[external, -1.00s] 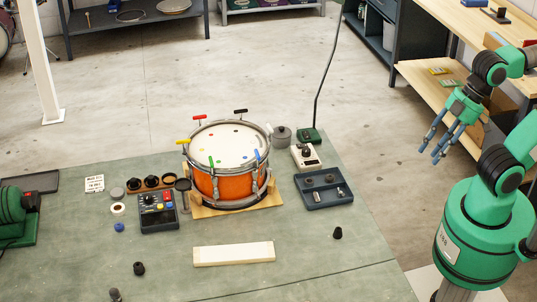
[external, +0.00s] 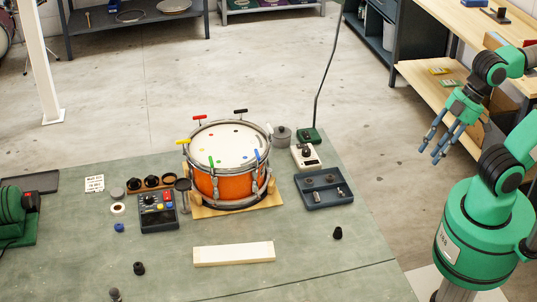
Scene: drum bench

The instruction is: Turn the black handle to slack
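An orange snare drum (external: 225,187) with a white head lies head up on a wooden stand near the middle of the bench. The black handle (external: 240,111) stands at the drum's far rim, right of the red handle (external: 199,117). A yellow handle (external: 183,142) is at the left rim and a blue handle (external: 257,156) at the front right. My gripper (external: 436,148) is open and empty. It hangs to the right of the bench, well apart from the drum and the black handle.
A dark control box (external: 158,212) stands left of the drum. A blue-grey tray (external: 324,190) and a white device (external: 306,157) stand to its right, with a thin lamp pole (external: 321,85) behind. A pale block (external: 234,254) lies in front. The bench's front right is mostly clear.

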